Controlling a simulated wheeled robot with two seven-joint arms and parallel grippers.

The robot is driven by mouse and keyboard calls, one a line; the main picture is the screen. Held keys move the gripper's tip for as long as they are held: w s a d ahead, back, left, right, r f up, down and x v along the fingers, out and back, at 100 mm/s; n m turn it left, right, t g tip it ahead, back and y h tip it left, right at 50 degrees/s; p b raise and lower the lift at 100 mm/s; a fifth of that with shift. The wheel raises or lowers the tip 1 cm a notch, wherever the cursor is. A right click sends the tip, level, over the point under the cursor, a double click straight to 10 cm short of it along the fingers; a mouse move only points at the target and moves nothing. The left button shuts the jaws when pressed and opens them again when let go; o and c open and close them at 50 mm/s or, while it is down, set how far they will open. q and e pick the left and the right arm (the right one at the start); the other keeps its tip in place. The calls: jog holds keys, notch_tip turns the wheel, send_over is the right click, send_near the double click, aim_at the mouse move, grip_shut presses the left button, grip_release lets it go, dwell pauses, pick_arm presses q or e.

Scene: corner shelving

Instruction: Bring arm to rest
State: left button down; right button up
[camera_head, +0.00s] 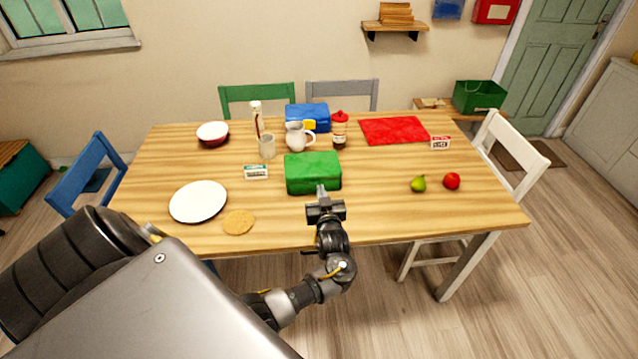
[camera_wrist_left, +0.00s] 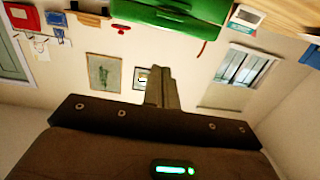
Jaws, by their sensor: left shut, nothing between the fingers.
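My left gripper (camera_head: 322,192) is in the head view, just in front of the green box (camera_head: 313,172) near the front edge of the wooden table (camera_head: 370,213). Its fingers are together with nothing between them. In the left wrist view the shut fingers (camera_wrist_left: 161,88) point toward the green box (camera_wrist_left: 175,12), which shows at the top of the picture. I cannot tell whether the fingertips touch the box. My right gripper is in neither view.
A white plate (camera_head: 198,202) and a round tan disc (camera_head: 239,222) lie left of my gripper. A small carton (camera_head: 256,172) stands left of the green box. A pear (camera_head: 418,184) and a red apple (camera_head: 452,181) sit to the right, with bare table between. A white chair (camera_head: 515,150) stands at the right.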

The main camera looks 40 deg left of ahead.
pick_arm(q)
jog(key=shift+s+d, duration=0.2)
jog(key=shift+s, duration=0.05)
jog(key=shift+f, duration=0.1)
